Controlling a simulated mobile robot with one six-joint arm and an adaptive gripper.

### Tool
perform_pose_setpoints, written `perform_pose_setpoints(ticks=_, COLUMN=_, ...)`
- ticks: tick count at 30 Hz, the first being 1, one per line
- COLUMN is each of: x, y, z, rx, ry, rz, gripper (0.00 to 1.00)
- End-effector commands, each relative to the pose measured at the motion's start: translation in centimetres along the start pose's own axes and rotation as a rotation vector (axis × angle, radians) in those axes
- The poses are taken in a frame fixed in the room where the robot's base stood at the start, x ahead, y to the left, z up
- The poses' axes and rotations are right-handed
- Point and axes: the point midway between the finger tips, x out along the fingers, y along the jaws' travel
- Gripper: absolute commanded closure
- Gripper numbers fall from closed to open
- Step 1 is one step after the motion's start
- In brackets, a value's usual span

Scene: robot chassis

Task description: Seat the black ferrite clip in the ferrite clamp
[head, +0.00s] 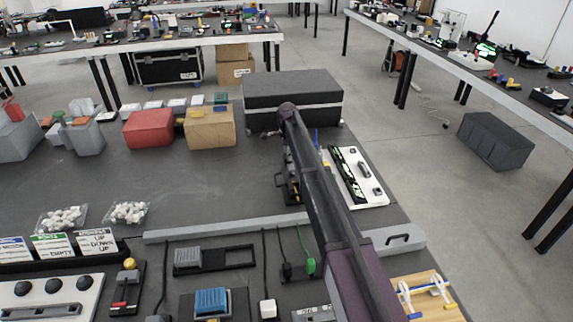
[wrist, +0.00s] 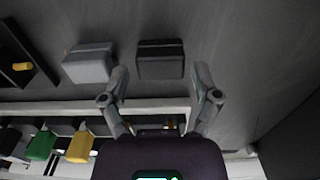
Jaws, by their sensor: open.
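A black block (wrist: 161,59), which looks like the black ferrite clip, lies on the dark surface in the wrist view. My gripper (wrist: 160,78) is open, with one finger to each side of the block's near end. I cannot tell whether either finger touches it. A grey block (wrist: 88,64) of similar size lies just left of the left finger. I cannot pick out the ferrite clamp with certainty in either view. In the head view my arm covers the gripper and most of what is around it.
In the wrist view, green (wrist: 41,146) and yellow (wrist: 79,147) connectors stand by a pale rail (wrist: 60,107). In the head view, a white board (head: 372,197) is right of my arm. A large black case (head: 292,90) stands behind.

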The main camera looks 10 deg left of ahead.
Motion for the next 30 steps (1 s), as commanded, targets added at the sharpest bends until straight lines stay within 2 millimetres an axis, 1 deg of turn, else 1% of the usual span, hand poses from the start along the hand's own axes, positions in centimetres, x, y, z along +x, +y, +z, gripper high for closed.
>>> perform_pose_setpoints(ticks=1, x=0.58, y=0.0, z=-0.01, rx=0.0, ry=0.0, rz=0.0, gripper=0.2)
perform_pose_setpoints(ticks=5, x=0.9, y=0.0, z=-0.02, rx=0.0, ry=0.0, rz=0.0, gripper=0.2)
perform_pose_setpoints(ticks=23, x=0.87, y=0.0, z=0.01, rx=0.0, ry=0.0, rz=0.0, gripper=0.2)
perform_pose_setpoints(ticks=24, x=0.87, y=0.0, z=0.01, rx=0.0, ry=0.0, rz=0.0, gripper=0.23)
perform_pose_setpoints(ticks=26, x=0.87, y=0.0, z=0.02, rx=0.0, ry=0.0, rz=0.0, gripper=0.41)
perform_pose_setpoints(ticks=27, x=0.87, y=0.0, z=0.02, rx=0.0, ry=0.0, rz=0.0, gripper=0.53)
perform_pose_setpoints(ticks=29, x=0.87, y=0.01, z=0.03, rx=0.0, ry=0.0, rz=0.0, gripper=0.71)
perform_pose_setpoints(ticks=30, x=0.87, y=0.01, z=0.03, rx=0.0, ry=0.0, rz=0.0, gripper=0.82)
